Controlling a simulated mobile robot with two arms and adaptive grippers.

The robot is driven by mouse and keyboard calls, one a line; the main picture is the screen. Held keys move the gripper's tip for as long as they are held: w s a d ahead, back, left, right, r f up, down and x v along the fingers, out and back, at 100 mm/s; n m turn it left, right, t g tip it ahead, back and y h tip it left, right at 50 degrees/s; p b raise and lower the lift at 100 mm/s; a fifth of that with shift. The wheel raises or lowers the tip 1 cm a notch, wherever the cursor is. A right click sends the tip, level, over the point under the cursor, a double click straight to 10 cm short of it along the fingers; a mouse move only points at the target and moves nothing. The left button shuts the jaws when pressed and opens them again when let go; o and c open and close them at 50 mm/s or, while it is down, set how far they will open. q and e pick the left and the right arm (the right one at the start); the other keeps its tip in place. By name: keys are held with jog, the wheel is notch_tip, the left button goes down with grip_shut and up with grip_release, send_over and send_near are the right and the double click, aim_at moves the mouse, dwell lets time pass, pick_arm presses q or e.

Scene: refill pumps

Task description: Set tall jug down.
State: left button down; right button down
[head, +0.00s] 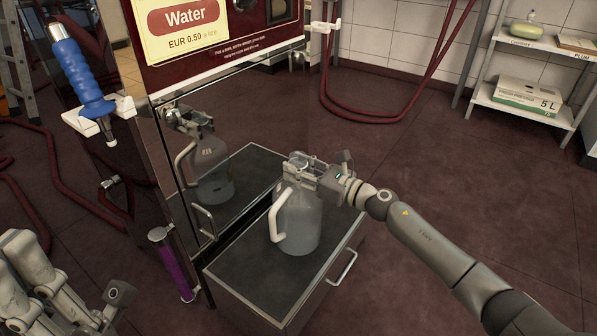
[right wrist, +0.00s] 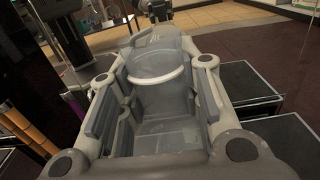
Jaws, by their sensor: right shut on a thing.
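The tall jug (head: 302,218) is translucent with a white side handle. In the head view it is upright over the dark top of the low cabinet (head: 235,262); I cannot tell whether its base touches that top. My right gripper (head: 302,168) is shut on the jug near its top, coming in from the right. In the right wrist view the jug (right wrist: 158,72) sits between the two fingers. My left gripper (head: 85,315) is at the lower left, away from the jug; its fingers are not clear enough to read.
The water dispenser (head: 220,50) stands behind the cabinet; its shiny front mirrors the jug. A blue-handled nozzle (head: 82,75) and a purple-handled one (head: 175,265) are at left. A dark red hose (head: 385,115) hangs at the back. A white shelf (head: 520,105) stands at back right. The cabinet top around the jug is clear.

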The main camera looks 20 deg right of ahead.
jog(key=c, duration=1)
grip_release()
jog(key=shift+f, duration=0.15)
jog(key=shift+c, duration=0.2)
